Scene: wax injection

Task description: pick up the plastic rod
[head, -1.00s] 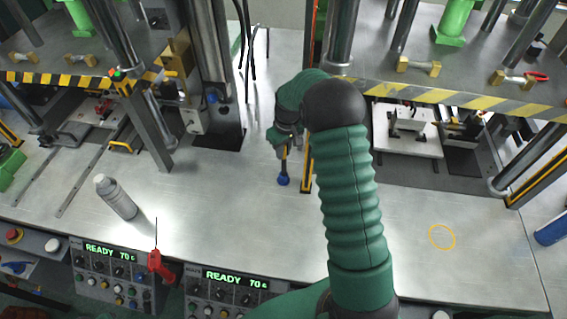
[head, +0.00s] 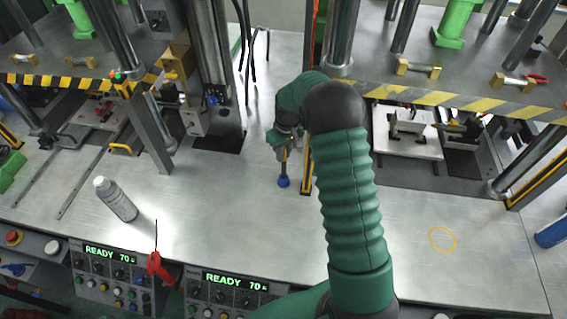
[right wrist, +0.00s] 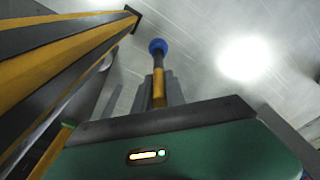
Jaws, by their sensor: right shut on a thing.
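The plastic rod (head: 283,181) is thin and dark with an orange band and a round blue end. My right gripper (head: 286,147) is shut on it over the middle of the metal bench, and the blue end points down. In the right wrist view the rod (right wrist: 158,72) sticks out from between the fingers of the gripper (right wrist: 158,90), blue end outward. I cannot tell whether the blue end touches the bench. The gripped part is partly hidden. My left gripper is not in view.
A yellow-and-black striped post (head: 307,165) stands just right of the rod, close to the gripper. A grey bottle (head: 117,200) and a red tool (head: 158,267) are to the left. Presses stand at both sides. The bench front right, around a yellow ring (head: 442,239), is clear.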

